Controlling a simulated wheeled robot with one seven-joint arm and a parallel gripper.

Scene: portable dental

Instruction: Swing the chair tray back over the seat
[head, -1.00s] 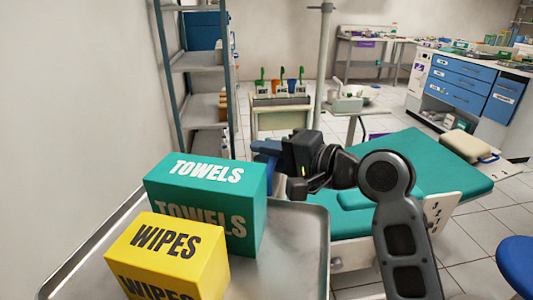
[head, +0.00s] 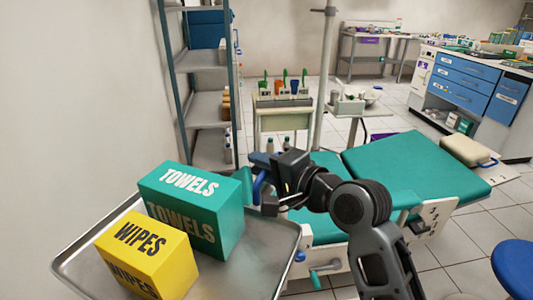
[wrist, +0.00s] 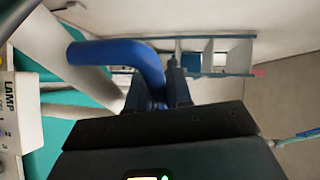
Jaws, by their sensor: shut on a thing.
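The metal chair tray (head: 255,272) is at the lower left of the head view, to the left of the green chair seat (head: 410,165) and not over it. A green TOWELS box (head: 225,225) and a yellow WIPES box (head: 150,262) stand on it. My gripper (head: 262,192) is at the tray's far right side, shut on a blue handle (head: 258,184). The blue handle (wrist: 120,55) also shows in the wrist view, bent, with its end between my gripper's fingers (wrist: 165,92). The joint between handle and tray is hidden behind the boxes.
A grey shelf rack (head: 205,105) and a pale pole (head: 324,80) stand beyond the tray. A small cart (head: 283,118) is behind the chair. A blue stool (head: 514,265) is at the lower right. A white wall bounds the left side.

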